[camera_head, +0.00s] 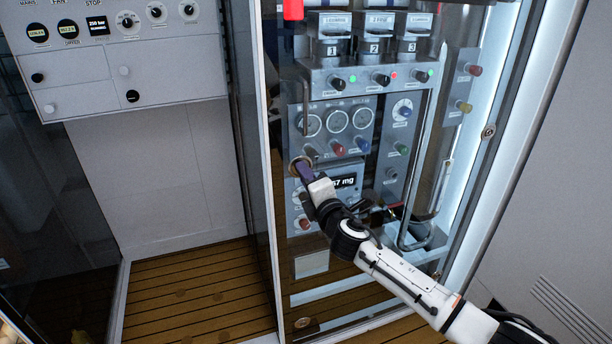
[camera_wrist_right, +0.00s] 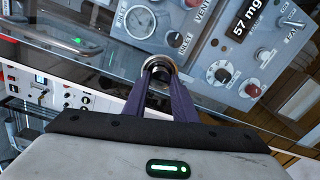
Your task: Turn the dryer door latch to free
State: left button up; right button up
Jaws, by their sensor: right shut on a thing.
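The latch (camera_head: 301,160) is a round metal-ringed knob on the glass door's left side in the head view. In the right wrist view the latch (camera_wrist_right: 150,62) shows as a pale ring with a dark centre, partly hidden between the fingers. My right gripper (camera_head: 304,169) reaches it from the lower right, with its purple fingers closed on the knob. In the right wrist view the gripper (camera_wrist_right: 160,80) has one finger on each side of the knob. The latch's turned position cannot be told. My left gripper is in neither view.
Behind the glass is a panel with gauges (camera_head: 337,121), coloured knobs and a display (camera_head: 346,182) reading 57 mg. A similar round fitting (camera_head: 303,322) is low on the door, another (camera_head: 488,131) on the right frame. A white control box (camera_head: 90,92) hangs at the left.

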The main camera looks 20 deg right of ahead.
dwell(0.4)
jog(key=o, duration=1)
jog(key=shift+o, duration=0.2)
jog(key=s, duration=1)
jog(key=shift+s+d+r, duration=0.15)
jog(key=shift+d+r, duration=0.05)
jog(key=shift+r, duration=0.05)
